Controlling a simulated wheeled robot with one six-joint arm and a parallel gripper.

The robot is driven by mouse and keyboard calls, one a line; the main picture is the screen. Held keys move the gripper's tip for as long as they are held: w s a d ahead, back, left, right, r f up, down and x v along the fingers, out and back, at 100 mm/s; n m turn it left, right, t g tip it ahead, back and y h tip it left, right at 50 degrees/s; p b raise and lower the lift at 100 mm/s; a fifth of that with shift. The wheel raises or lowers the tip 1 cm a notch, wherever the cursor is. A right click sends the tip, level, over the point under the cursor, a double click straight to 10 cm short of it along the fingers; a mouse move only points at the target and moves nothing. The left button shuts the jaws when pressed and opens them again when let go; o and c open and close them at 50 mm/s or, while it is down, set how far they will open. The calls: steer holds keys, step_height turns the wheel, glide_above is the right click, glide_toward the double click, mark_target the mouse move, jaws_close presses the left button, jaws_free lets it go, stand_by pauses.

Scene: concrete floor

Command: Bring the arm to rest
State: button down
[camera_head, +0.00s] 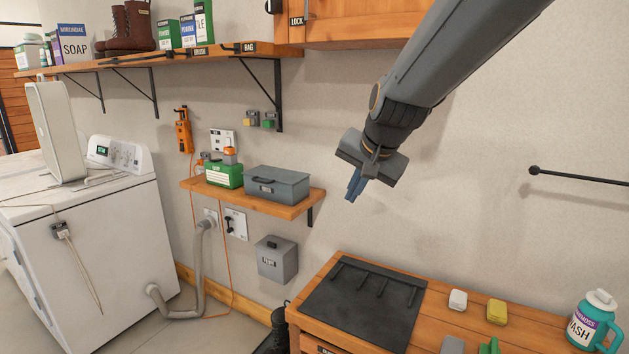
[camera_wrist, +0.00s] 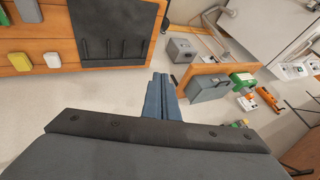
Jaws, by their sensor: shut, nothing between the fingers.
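My gripper (camera_head: 355,186) hangs in the air in the head view, at the end of my arm, which comes in from the upper right. It is in front of the wall, above the wooden bench (camera_head: 330,267) and to the right of the small wall shelf (camera_head: 262,205). Its blue fingers are together with nothing between them. My gripper touches nothing that I can see.
A black mat (camera_head: 362,302), a white block (camera_head: 457,300), a yellow block (camera_head: 496,312) and a teal wash jug (camera_head: 594,320) are on the bench. A grey toolbox (camera_head: 277,186) and green box (camera_head: 224,175) sit on the small shelf. A wooden cabinet (camera_head: 345,22) hangs above; a washer (camera_head: 85,250) stands left.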

steer(key=s+d+f+n+g, duration=0.1)
steer(key=s+d+f, duration=0.2)
steer(key=s+f, duration=0.3)
steer(key=s+d+f+n+g+h, duration=0.1)
steer(key=s+d+f+n+g, duration=0.1)
steer(key=s+d+f, duration=0.2)
steer(key=s+d+f+n+g+h, duration=0.1)
steer(key=s+d+f+n+g, duration=0.1)
steer(key=s+f, duration=0.8)
steer(key=s+d, duration=0.1)
steer(key=s, duration=0.2)
steer(key=shift+s+d+b, duration=0.15)
steer(key=shift+d+b, duration=0.15)
steer(key=shift+d, duration=0.05)
steer(key=shift+r, duration=0.1)
